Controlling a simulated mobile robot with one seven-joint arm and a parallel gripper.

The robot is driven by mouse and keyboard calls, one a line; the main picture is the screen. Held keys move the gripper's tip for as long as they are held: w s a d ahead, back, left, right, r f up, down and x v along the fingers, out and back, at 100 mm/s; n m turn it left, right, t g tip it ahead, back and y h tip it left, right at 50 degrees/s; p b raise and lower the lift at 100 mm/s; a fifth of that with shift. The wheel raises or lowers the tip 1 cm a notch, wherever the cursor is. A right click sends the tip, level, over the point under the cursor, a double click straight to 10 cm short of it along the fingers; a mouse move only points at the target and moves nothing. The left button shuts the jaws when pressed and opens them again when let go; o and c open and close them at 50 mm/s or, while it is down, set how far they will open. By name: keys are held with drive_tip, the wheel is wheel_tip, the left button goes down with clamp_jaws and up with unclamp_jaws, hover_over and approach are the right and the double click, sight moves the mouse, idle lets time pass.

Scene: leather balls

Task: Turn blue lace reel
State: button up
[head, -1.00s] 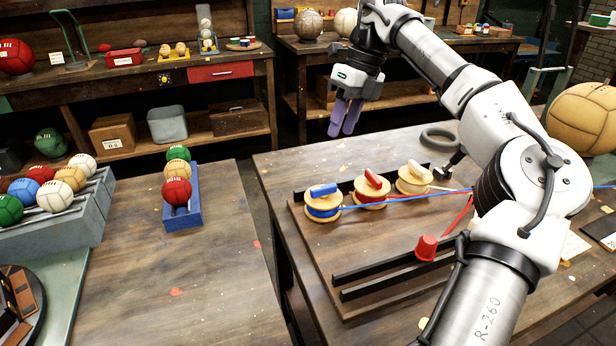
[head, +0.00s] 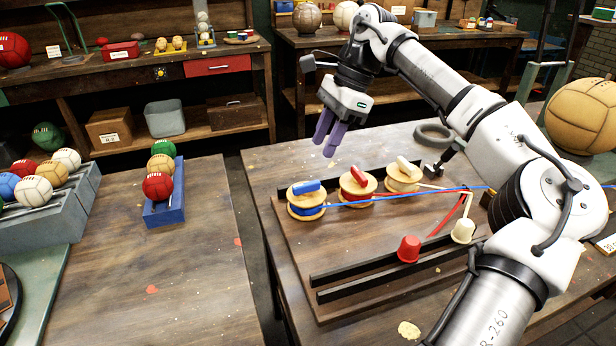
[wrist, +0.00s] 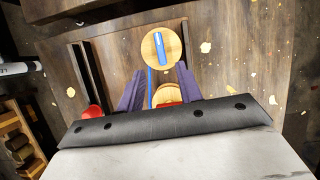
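The blue lace reel (head: 306,202) stands at the left end of the row on the wooden board. It has a wooden top with a blue bar handle, and blue lace runs from it to the right. The red lace reel (head: 357,183) and the white lace reel (head: 403,174) stand beside it. My gripper (head: 326,138) is above and behind the reels, touching none, with its purple fingers pointing down. In the wrist view the fingers (wrist: 159,90) are apart and empty. The blue reel (wrist: 162,49) shows beyond the fingertips, and the red reel (wrist: 167,96) is partly hidden between them.
A red cup (head: 408,249) and a cream cup (head: 463,231) stand near two dark rails (head: 390,270) on the board (head: 310,250). A dark ring (head: 434,134) lies behind. A blue ball rack (head: 165,213) sits on the separate left table.

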sight(306, 184)
drive_tip(key=x, duration=0.9)
drive_tip(key=shift+f+p, duration=0.2)
drive_tip(key=shift+p, duration=0.15)
drive_tip(key=shift+c, duration=0.3)
clamp_jaws()
